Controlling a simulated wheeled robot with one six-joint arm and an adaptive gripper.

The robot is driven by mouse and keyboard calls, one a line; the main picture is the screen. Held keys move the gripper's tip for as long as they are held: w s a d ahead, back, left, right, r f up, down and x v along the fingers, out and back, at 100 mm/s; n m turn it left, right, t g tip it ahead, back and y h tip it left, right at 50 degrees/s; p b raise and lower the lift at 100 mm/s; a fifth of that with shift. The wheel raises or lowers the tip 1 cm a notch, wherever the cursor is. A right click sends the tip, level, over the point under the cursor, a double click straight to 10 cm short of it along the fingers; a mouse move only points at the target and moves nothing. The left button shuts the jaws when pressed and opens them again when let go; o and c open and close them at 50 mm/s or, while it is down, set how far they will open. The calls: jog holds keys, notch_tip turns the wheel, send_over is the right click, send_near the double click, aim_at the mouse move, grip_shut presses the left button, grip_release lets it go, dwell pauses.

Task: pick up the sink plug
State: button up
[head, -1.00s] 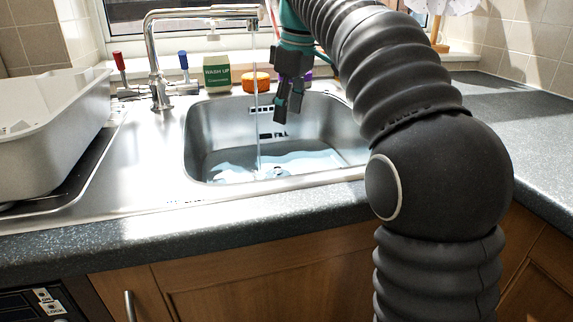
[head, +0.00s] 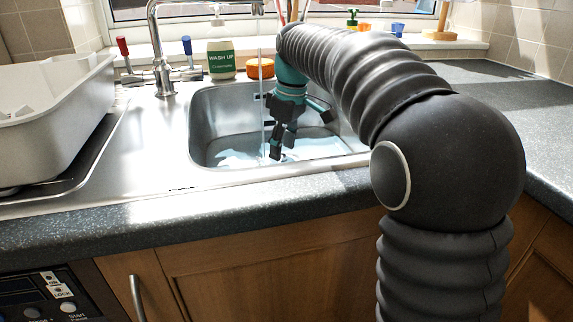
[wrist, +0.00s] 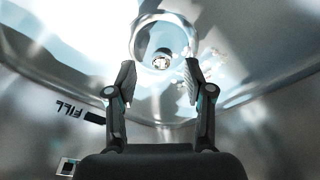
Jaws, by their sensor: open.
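In the wrist view a round, shiny metal ring (wrist: 137,40) with a small bright piece (wrist: 161,61) at its centre lies at the basin floor. It looks like the sink plug in the drain, but I cannot tell plug from drain fitting. My gripper (wrist: 159,82) is open and empty, its fingertips on either side just below the ring in the picture. In the head view my gripper (head: 292,132) points down inside the steel sink basin (head: 208,120), and no plug can be made out there. Water (head: 315,149) covers the basin floor.
The tap (head: 155,50) runs a thin stream (head: 261,95) close by my gripper's left. A wash-up bottle (head: 221,62) and an orange pot (head: 260,69) stand behind the basin. A white dish rack (head: 60,110) is at left. The right worktop (head: 500,100) is clear.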

jog(key=shift+w+a+f, duration=0.1)
jog(key=shift+a+f, duration=0.05)
jog(key=shift+f, duration=1.35)
grip_shut()
